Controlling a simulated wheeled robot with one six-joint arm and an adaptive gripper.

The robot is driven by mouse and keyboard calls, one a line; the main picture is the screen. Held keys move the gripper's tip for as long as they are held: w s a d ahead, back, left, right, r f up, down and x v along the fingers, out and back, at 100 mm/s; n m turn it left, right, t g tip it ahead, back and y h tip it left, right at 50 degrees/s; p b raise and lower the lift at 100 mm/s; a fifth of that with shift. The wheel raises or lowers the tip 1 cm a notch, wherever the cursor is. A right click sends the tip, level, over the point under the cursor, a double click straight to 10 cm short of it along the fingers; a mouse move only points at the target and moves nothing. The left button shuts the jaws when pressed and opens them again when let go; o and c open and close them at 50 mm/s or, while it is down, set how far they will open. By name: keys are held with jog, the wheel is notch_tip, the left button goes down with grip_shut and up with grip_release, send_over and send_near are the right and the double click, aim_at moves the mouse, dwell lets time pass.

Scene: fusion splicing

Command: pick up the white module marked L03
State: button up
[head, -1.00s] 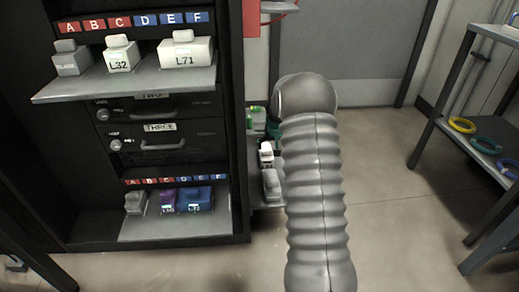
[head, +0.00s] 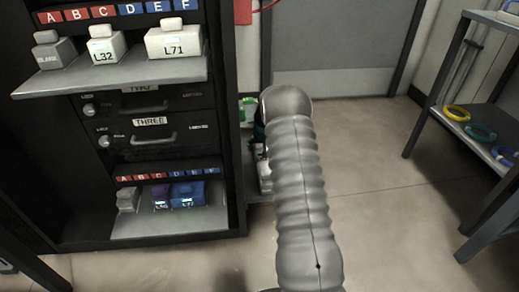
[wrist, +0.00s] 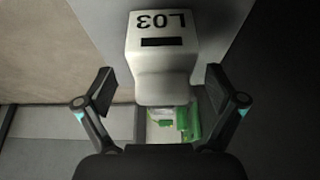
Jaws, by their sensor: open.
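In the wrist view the white module marked L03 (wrist: 162,60) shows upside down at the top centre, with a dark slot below its label. My gripper (wrist: 160,95) is open, one finger to the left of the module and one to the right. The fingers appear apart from it, with nothing held. In the head view my grey ribbed arm covers most of the low shelf beside the cabinet; a pale part shows there, but its label cannot be read. My gripper is hidden in that view.
Green and white items (wrist: 180,122) show beyond the module in the wrist view. The black cabinet (head: 225,130) stands left of my arm, with modules L32 (head: 104,48) and L71 (head: 174,42) on its upper shelf. A rack with coloured rings (head: 480,132) stands right. Floor between is clear.

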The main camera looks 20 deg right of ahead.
jog(key=x, duration=0.3)
jog(key=shift+w+a+f, duration=0.1)
jog(key=shift+f, duration=0.05)
jog(key=c, duration=1.4)
